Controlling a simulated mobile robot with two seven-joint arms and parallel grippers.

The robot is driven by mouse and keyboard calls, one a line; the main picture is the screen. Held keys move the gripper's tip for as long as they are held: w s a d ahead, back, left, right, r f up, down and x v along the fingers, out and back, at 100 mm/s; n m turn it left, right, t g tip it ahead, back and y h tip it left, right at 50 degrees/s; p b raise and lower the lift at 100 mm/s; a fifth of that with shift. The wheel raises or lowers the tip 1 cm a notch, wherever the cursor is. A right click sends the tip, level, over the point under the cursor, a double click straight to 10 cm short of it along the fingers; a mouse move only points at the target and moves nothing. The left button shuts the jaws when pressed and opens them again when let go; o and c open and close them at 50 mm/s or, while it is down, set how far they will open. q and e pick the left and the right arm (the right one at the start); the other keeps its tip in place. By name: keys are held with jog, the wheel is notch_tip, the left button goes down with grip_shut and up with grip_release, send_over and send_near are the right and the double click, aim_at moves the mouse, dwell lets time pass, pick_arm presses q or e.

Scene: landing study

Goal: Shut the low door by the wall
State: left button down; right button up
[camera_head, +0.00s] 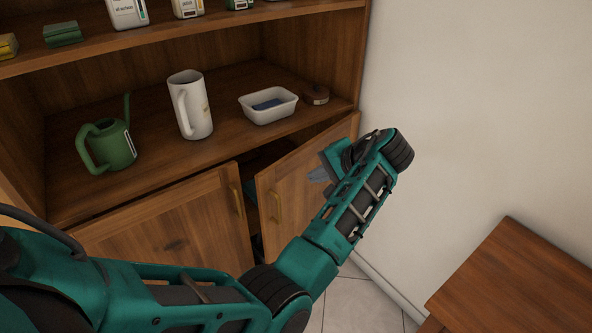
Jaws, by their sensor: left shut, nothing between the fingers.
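The low door by the wall (290,178) is the right-hand one of a pair at the bottom of the wooden cabinet. It stands partly open, with a dark gap at its left and top edges. Its brass handle (276,207) shows near its left edge. My left arm comes in from the lower left and crosses in front of this door. My left gripper (320,176) is shut and empty, in front of the door's upper right part. I cannot tell whether it touches the door. My right gripper is not in view.
The other low door (170,235) looks shut. The shelf above holds a green watering can (112,146), a white pitcher (196,108), a white tub (268,112) and a small brown round thing (316,95). A wooden table (525,275) stands at lower right; tiled floor shows between.

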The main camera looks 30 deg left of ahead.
pick_arm(q)
jog(key=b, duration=0.3)
send_near(274, 178)
jog(key=x, duration=0.5)
jog(key=shift+d+f, duration=0.1)
jog(key=shift+f, duration=0.2)
jog(key=shift+a, duration=0.4)
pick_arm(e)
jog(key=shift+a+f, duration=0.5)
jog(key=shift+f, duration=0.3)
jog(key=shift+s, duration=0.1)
